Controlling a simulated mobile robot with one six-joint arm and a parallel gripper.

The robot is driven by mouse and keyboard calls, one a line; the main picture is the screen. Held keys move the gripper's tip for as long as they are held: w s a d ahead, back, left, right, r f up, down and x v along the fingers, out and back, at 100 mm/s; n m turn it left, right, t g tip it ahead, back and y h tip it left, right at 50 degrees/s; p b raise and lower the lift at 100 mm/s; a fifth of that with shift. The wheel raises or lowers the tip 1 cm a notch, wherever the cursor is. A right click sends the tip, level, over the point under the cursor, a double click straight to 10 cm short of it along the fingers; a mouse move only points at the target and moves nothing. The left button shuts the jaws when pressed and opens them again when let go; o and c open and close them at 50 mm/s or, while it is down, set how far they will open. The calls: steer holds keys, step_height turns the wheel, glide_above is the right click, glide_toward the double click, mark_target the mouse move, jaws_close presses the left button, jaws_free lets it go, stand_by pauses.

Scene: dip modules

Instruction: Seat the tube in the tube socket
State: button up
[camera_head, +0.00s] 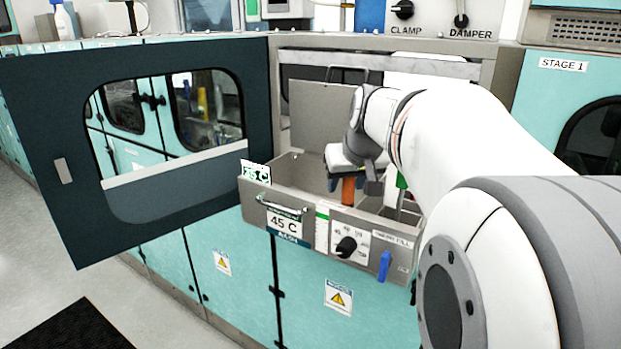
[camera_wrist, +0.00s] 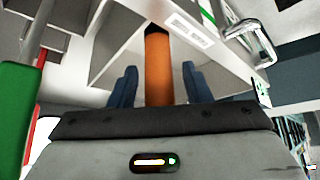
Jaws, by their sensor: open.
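An orange tube (camera_head: 348,190) stands roughly upright inside the grey bath tray of the 45 C module. In the wrist view the orange tube (camera_wrist: 158,75) has a black end and lies between the blue fingers of my gripper (camera_wrist: 160,84). A gap shows on each side of it, so the fingers are open around it and not clamped. In the head view my gripper (camera_head: 352,187) points down into the tray. The tube's lower end is hidden behind the tray's front wall. I cannot make out the tube socket, nor whether the tube sits in it.
The bath tray (camera_head: 310,208) has low walls, a knob (camera_head: 346,246) and a blue lever (camera_head: 384,265) in front. A green-handled rod (camera_head: 401,181) stands right of my gripper and shows close by in the wrist view (camera_wrist: 16,115). A dark door (camera_head: 60,120) hangs open at left.

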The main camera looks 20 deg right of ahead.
steer(key=d+v, duration=0.1)
steer(key=v, duration=1.1)
steer(key=s+a+f+g, duration=0.1)
steer(key=s+a+f, duration=0.3)
steer(key=f, duration=0.4)
steer(key=s+a+f+n+g, duration=0.1)
steer(key=s+a+f, duration=0.4)
steer(key=f, duration=0.4)
steer(key=s+a+f+g, duration=0.1)
steer(key=s+a+f, duration=0.3)
steer(key=f, duration=0.4)
steer(key=shift+s+a+f+g+y+b, duration=0.25)
steer(key=shift+s+a+g+y+b, duration=0.05)
steer(key=shift+s+a+y, duration=0.1)
steer(key=shift+c, duration=0.8)
